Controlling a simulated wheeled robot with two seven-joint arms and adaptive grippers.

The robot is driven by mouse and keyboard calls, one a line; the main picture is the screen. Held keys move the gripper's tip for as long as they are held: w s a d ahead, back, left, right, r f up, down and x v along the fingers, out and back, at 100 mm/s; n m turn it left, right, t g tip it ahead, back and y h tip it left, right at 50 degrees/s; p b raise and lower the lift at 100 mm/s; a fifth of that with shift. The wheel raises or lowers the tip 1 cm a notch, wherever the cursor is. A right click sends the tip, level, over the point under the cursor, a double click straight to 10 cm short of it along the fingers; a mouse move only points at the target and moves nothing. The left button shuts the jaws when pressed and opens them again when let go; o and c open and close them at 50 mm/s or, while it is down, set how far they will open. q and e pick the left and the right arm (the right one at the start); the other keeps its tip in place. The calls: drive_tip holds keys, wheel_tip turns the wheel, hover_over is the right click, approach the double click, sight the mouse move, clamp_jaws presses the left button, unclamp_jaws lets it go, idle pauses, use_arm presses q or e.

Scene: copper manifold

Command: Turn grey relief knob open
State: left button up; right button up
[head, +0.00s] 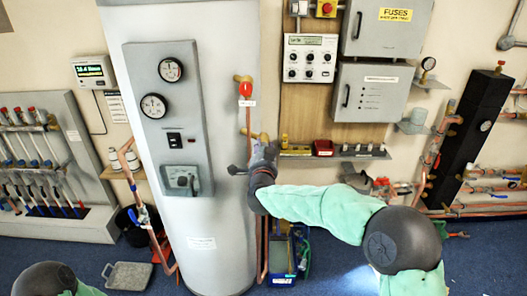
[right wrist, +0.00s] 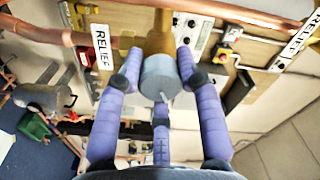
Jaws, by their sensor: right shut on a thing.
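The grey relief knob (right wrist: 160,77) is a round cap on a brass valve body (right wrist: 160,40) in the middle of the right wrist view. My right gripper (right wrist: 159,66) has its purple fingers around the knob, one on each side and one below, and is shut on it. In the head view my right gripper (head: 258,160) is at the right side of the tall white cylinder (head: 205,245) and hides the knob. A white RELIEF label (right wrist: 102,47) is left of the valve. My left gripper is out of view.
A red-handled valve (head: 246,89) is on the copper pipe above my right gripper. Grey fuse boxes (head: 372,92) and a narrow shelf (head: 335,154) are to the right. A control panel with gauges (head: 170,120) is on the cylinder's front.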

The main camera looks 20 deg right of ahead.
idle(0.3)
drive_tip(key=o, duration=1.1)
drive_tip(key=shift+o, duration=0.2)
drive_tip(key=v, duration=1.2)
